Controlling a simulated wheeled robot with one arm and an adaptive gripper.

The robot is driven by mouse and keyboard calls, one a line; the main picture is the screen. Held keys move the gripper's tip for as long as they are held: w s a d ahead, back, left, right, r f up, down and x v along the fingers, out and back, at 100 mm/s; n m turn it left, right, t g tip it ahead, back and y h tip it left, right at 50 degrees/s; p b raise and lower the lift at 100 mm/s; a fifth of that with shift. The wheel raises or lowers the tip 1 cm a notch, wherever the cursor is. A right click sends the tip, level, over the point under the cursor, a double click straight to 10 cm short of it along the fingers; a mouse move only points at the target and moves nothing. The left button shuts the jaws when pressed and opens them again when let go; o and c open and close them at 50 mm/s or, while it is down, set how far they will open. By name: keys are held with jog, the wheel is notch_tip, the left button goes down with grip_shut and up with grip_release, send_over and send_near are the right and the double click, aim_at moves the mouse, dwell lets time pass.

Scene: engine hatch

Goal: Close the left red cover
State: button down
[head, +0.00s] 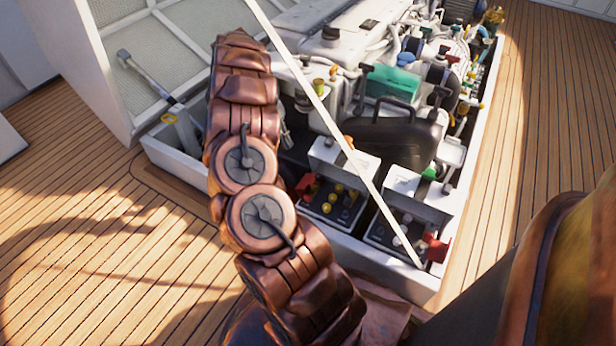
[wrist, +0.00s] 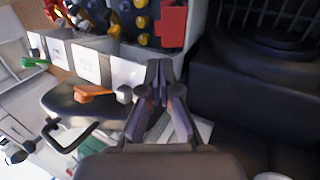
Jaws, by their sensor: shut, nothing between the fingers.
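In the head view, the left red cover (head: 306,185) is at the left edge of the left battery (head: 325,207), beside its yellow caps. It looks raised, but its exact angle is hard to tell. The right red cover (head: 436,248) is at the right battery (head: 392,238). In the wrist view, a red cover (wrist: 173,22), seemingly the left one, is beyond my fingertips and slightly right. My gripper (wrist: 158,70) is shut and empty, apparently apart from the cover. In the head view, my arm hides the gripper.
A thin white rod (head: 340,140) crosses diagonally above the bay to its front corner. A black case with a handle (head: 390,135) sits behind the batteries. An orange handle (wrist: 92,92) is left of my fingers in the wrist view. White walls (head: 395,285) edge the bay.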

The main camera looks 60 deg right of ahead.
aim_at(312, 181)
jog(key=b+x, duration=0.2)
jog(key=x, duration=0.3)
jog(key=b+x, duration=0.2)
jog(key=x, duration=0.2)
jog(key=b+x, duration=0.2)
jog(key=x, duration=0.3)
jog(key=shift+s+d+f, duration=0.2)
jog(key=shift+s+d, duration=0.05)
jog(key=shift+d, duration=0.15)
